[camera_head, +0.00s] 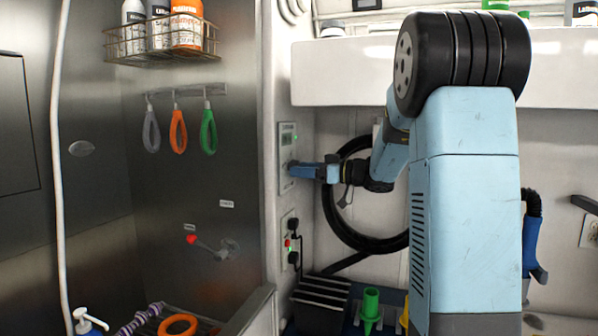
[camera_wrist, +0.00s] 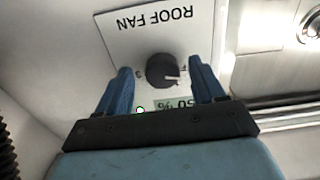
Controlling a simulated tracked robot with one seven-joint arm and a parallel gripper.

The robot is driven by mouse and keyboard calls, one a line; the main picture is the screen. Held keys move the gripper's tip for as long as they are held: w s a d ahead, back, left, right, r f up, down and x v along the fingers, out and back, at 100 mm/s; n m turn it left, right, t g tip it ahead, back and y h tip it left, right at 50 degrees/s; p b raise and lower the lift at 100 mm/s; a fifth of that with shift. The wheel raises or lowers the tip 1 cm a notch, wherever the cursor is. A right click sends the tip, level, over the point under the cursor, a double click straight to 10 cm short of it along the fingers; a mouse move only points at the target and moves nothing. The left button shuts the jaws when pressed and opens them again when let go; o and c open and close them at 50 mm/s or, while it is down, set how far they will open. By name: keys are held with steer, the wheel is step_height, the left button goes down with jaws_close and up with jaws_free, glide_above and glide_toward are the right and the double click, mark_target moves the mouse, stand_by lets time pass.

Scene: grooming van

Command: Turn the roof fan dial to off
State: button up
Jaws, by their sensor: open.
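The roof fan panel (camera_head: 287,140) is on the narrow wall right of the steel tub in the head view. In the wrist view the panel (camera_wrist: 160,25) appears upside down, lettered ROOF FAN. Its black round dial (camera_wrist: 160,68) has a white pointer mark facing right and slightly down in that picture. My gripper (camera_wrist: 160,66) is open, its blue fingers on either side of the dial with gaps showing. A partly hidden greenish display seems to read 50 %. In the head view my gripper (camera_head: 294,170) reaches left to the panel; the dial is mostly hidden there.
Below the panel is an outlet plate (camera_head: 290,242) with plugs and a red light. A black hose (camera_head: 335,215) loops behind my arm. A wire basket of bottles (camera_head: 163,45) and hanging loops (camera_head: 178,130) are on the steel wall at left.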

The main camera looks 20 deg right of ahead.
steer(key=v, duration=1.2)
steer(key=shift+s+d, duration=0.15)
steer(key=shift+d, duration=0.15)
steer(key=shift+f, duration=0.1)
steer(key=s+a+f+m+g+h, duration=0.2)
steer(key=s+a+f+g+h, duration=0.1)
steer(key=s+a, duration=0.45)
steer(key=s+a+f+m+g+h, duration=0.2)
steer(key=s+a+m+g, duration=0.15)
steer(key=s+a, duration=0.4)
steer(key=s+d+f+m+h, duration=0.1)
steer(key=s+f+m+h, duration=0.1)
steer(key=s+h, duration=0.2)
steer(key=s+d+f+m+t+h, duration=0.1)
steer(key=s+f+m+h, duration=0.2)
steer(key=s, duration=0.7)
steer(key=shift+s+d+f+h, duration=0.2)
steer(key=shift+f+h, duration=0.05)
steer(key=shift+h, duration=1.05)
steer(key=shift+m+t, duration=0.25)
